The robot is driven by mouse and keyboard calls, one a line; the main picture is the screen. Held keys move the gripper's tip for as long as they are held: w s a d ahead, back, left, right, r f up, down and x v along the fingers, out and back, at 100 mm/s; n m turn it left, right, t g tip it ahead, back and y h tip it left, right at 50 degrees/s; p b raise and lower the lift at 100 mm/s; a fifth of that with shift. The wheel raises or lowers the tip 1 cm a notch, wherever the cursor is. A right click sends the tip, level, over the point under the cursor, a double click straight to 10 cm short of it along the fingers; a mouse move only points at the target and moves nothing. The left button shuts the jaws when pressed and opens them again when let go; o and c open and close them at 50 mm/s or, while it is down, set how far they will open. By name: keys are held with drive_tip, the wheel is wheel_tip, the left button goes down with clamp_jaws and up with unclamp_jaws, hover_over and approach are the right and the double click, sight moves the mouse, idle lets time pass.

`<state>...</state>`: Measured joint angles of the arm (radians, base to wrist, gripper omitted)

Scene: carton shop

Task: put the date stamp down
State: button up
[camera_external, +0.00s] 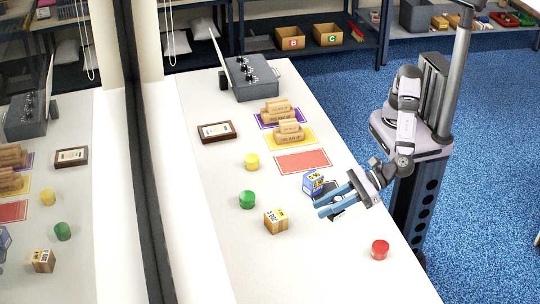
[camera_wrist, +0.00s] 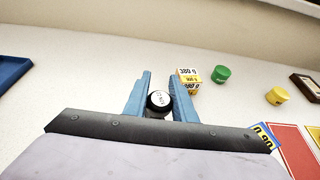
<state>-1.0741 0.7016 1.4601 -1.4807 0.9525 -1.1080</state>
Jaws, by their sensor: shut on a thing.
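The date stamp (camera_wrist: 158,101), with a round white marked end and a dark body, sits between the two blue fingers of my gripper (camera_wrist: 160,88) in the wrist view. My gripper is shut on it. In the external view my gripper (camera_external: 321,205) is over the right part of the white table (camera_external: 225,265), beside a blue carton (camera_external: 311,183). The stamp is mostly hidden by the fingers there, and I cannot tell whether it touches the table.
A tan carton (camera_external: 276,221), green tub (camera_external: 247,200), yellow tub (camera_external: 252,162) and red tub (camera_external: 380,249) stand around my gripper. The red mat (camera_external: 302,162) is bare. A blue tray (camera_wrist: 12,70) shows in the wrist view. The near table is mostly clear.

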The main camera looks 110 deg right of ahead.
sight(345, 212)
drive_tip(key=shift+f, duration=3.55)
drive_tip(key=shift+f, duration=0.1)
drive_tip(key=shift+f, duration=0.15)
drive_tip(key=o, duration=1)
drive_tip(key=shift+o, duration=0.2)
drive_tip(key=shift+r, duration=0.25)
drive_tip(key=b+v, duration=0.1)
drive_tip(key=v, duration=1.1)
drive_tip(key=shift+b, duration=0.3)
